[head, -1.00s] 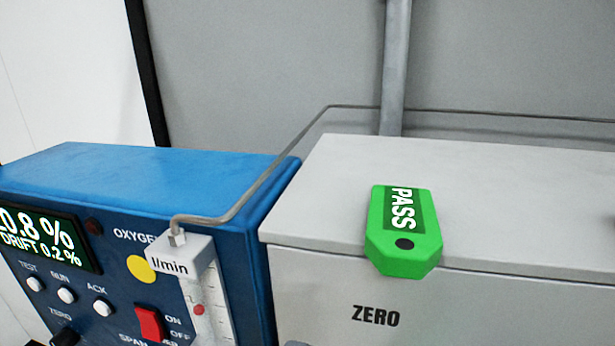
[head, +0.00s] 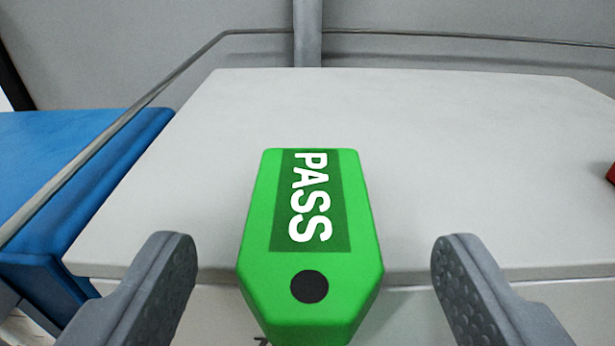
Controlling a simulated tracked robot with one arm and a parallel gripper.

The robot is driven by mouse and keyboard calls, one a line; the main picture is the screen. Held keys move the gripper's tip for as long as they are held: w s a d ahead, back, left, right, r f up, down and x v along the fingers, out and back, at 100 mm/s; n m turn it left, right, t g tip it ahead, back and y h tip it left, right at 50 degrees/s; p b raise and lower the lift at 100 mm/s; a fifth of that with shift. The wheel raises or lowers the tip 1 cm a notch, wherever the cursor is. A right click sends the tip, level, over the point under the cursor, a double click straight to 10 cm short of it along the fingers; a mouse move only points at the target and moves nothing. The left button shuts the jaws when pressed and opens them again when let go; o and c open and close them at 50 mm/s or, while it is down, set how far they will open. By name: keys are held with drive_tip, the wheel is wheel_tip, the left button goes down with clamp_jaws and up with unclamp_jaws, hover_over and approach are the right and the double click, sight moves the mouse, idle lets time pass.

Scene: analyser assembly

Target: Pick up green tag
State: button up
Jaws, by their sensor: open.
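The green tag (head: 265,220) lies on top of the light grey box (head: 450,130), with "PASS" in white on a darker panel and a black dot near its close end. That end juts out over the box's front edge. My gripper (head: 314,265) is open, with one grey finger to the left of the tag and one to the right. There is a clear gap between each finger and the tag. The fingers do not touch it in the picture.
A blue analyser box (head: 75,190) stands to the left. A thin grey pipe (head: 130,115) runs over it and along behind the grey box. A red item (head: 611,174) shows at the right edge. The box top around the tag is clear.

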sight(311, 239)
drive_tip(key=w, duration=0.3)
drive_tip(key=shift+w+d+f, duration=0.1)
drive_tip(key=shift+w+f, duration=0.1)
drive_tip(key=shift+f, duration=0.05)
drive_tip(key=c, duration=1.1)
drive_tip(key=shift+o, duration=0.2)
drive_tip(key=shift+r+p, duration=0.2)
drive_tip(key=shift+p, duration=0.15)
